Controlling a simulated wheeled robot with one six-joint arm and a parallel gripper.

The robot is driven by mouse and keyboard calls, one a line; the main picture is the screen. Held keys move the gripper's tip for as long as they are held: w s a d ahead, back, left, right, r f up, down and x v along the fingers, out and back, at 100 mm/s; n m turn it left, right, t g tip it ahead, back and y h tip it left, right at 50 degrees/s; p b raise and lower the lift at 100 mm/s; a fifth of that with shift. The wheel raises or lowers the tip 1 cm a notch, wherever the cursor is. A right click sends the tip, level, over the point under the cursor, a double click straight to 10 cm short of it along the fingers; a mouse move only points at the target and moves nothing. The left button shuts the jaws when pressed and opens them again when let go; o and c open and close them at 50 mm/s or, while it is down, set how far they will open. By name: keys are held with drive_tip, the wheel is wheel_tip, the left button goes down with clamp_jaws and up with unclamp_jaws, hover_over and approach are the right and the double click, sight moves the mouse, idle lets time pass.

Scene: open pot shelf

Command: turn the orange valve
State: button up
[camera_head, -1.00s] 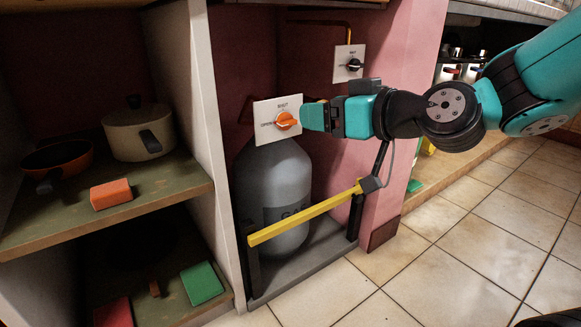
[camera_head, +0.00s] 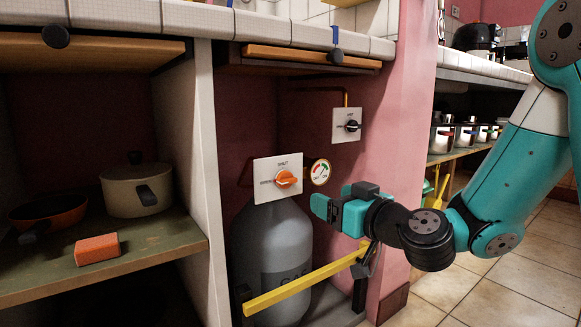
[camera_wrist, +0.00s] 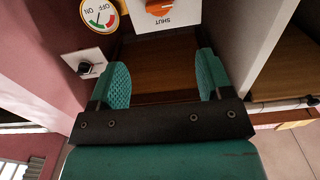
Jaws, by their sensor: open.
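The orange valve (camera_head: 286,179) is a knob on a white plate (camera_head: 264,186) marked SHUT, above the grey gas bottle (camera_head: 275,240). Its pointed end faces right in the head view. In the wrist view the orange valve (camera_wrist: 160,7) shows at the top edge, partly cut off, beyond the fingertips. My gripper (camera_head: 318,207) is below and to the right of the valve, apart from it. In the wrist view my gripper (camera_wrist: 160,80) has its two green fingers wide apart with nothing between them.
A round gauge (camera_head: 320,172) with red and green parts sits right of the valve plate. A second white plate with a black knob (camera_head: 352,126) is higher right. A yellow bar (camera_head: 305,283) crosses before the bottle. The shelf at left holds a cream pot (camera_head: 135,192) and an orange sponge (camera_head: 97,249).

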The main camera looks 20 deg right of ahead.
sight(290, 180)
drive_tip(key=p+x, duration=0.8)
drive_tip(key=x, duration=0.5)
drive_tip(key=shift+w+a, duration=0.15)
drive_tip(key=shift+w, duration=0.2)
drive_tip(key=shift+w+a+f, duration=0.1)
drive_tip(key=shift+w, duration=0.35)
drive_tip(key=c, duration=0.9)
